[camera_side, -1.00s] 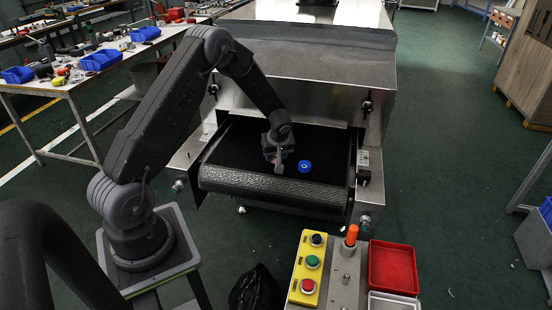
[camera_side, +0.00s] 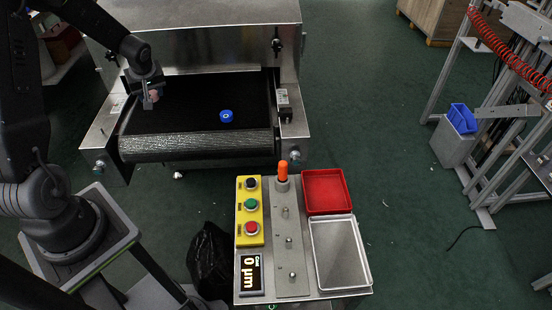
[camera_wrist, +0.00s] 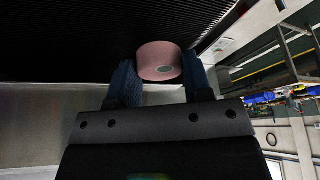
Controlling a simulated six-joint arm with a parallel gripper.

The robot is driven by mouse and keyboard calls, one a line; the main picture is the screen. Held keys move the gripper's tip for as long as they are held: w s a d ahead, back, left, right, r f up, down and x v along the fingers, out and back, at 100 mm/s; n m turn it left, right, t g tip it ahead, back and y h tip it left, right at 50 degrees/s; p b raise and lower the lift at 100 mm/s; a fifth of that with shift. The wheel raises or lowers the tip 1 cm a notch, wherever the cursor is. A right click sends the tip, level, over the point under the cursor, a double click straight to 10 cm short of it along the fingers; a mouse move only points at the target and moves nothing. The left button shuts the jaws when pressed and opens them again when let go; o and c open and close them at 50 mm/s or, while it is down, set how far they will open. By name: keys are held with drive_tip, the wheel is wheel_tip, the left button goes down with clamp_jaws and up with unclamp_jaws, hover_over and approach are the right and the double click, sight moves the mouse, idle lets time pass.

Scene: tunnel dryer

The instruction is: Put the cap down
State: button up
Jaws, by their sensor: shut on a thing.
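A pink round cap (camera_wrist: 160,60) sits between the two blue fingers of my gripper (camera_wrist: 160,75) in the wrist view. The fingers press on its sides, and its end has a small grey centre. In the side view, my gripper (camera_side: 152,97) is over the left part of the black dryer belt (camera_side: 185,112), with a bit of pink at its tip. Whether the pink cap touches the belt is hard to tell. A blue cap (camera_side: 226,116) with a pale centre lies on the belt to the right, apart from my gripper.
The steel dryer housing (camera_side: 200,45) rises behind the belt, with side frames left and right. In front stands a panel with a yellow button box (camera_side: 249,191), an orange-topped post (camera_side: 283,172), a red tray (camera_side: 325,190) and an empty metal tray (camera_side: 340,252). Mid-belt is clear.

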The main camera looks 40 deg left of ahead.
drive_tip(key=w+d+m+t+h, duration=0.1)
drive_tip(key=w+d+m, duration=0.2)
drive_tip(key=w+d, duration=0.3)
drive_tip(key=w+d+m+t, duration=0.1)
drive_tip(key=w+d+m, duration=0.15)
drive_tip(key=d, duration=0.65)
drive_tip(key=m+t+h, duration=0.1)
drive_tip(key=m+h, duration=0.2)
drive_tip(key=m, duration=0.5)
hover_over(326, 192)
drive_tip(key=s, duration=0.1)
drive_tip(key=f, duration=0.4)
drive_tip(key=shift+s+a+f, duration=0.1)
drive_tip(key=shift+a+f, duration=0.05)
drive_tip(key=shift+a, duration=0.25)
drive_tip(key=shift+d+f, duration=0.3)
drive_tip(key=shift+d, duration=0.2)
drive_tip(key=shift+f, duration=1.95)
drive_tip(key=shift+f, duration=0.1)
